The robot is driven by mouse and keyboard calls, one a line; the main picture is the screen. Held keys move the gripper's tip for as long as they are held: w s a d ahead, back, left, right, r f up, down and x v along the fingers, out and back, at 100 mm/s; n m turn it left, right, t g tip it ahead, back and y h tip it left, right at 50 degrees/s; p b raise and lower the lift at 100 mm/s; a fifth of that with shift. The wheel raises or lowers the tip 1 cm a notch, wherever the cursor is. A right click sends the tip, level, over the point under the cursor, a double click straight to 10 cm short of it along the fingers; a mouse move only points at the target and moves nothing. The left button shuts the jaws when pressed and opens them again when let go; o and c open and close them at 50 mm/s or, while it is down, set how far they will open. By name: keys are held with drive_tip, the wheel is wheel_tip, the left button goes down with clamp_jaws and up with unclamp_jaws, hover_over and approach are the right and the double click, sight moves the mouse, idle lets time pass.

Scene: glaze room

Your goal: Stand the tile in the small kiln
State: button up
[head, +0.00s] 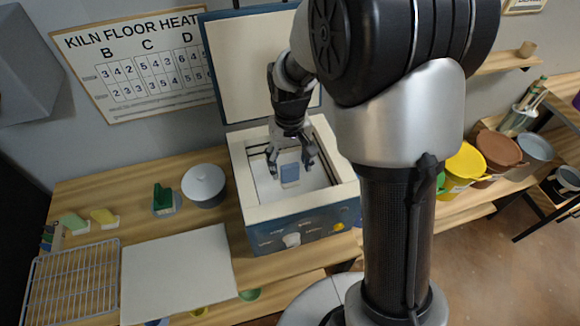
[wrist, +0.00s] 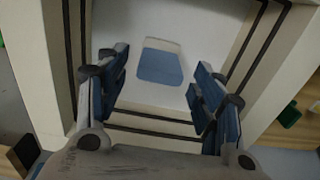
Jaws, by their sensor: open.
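The tile (head: 290,173) is small, blue with a pale top edge, and stands inside the small kiln (head: 241,184). In the wrist view the tile (wrist: 161,66) is on the pale kiln floor, beyond my fingertips and between their lines. The kiln is a pale box with a blue front, and its lid (head: 262,62) is raised at the back. My gripper (head: 291,163) points down into the kiln opening with its fingers spread. In the wrist view my gripper (wrist: 158,98) is open, with clear space between the fingers and the tile. The tile's lower edge is hard to make out.
Yellow and brown buckets (head: 499,150) stand at the right. The kiln walls closely surround my gripper.

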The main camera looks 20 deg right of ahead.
sight(290, 166)
wheel_tip(290, 166, up, 9)
drive_tip(key=p, duration=0.2)
drive_tip(key=s+r+t, duration=0.2)
drive_tip(key=s+r, duration=0.7)
drive_tip(key=s, duration=0.1)
drive_tip(key=s+r+t, duration=0.1)
drive_tip(key=s+t, duration=0.1)
drive_tip(key=s, duration=0.9)
drive_tip(key=shift+s+r+t, duration=0.3)
drive_tip(key=shift+s+r, duration=0.05)
wheel_tip(290, 166, down, 4)
drive_tip(key=b, duration=0.4)
drive_tip(key=shift+f, duration=0.1)
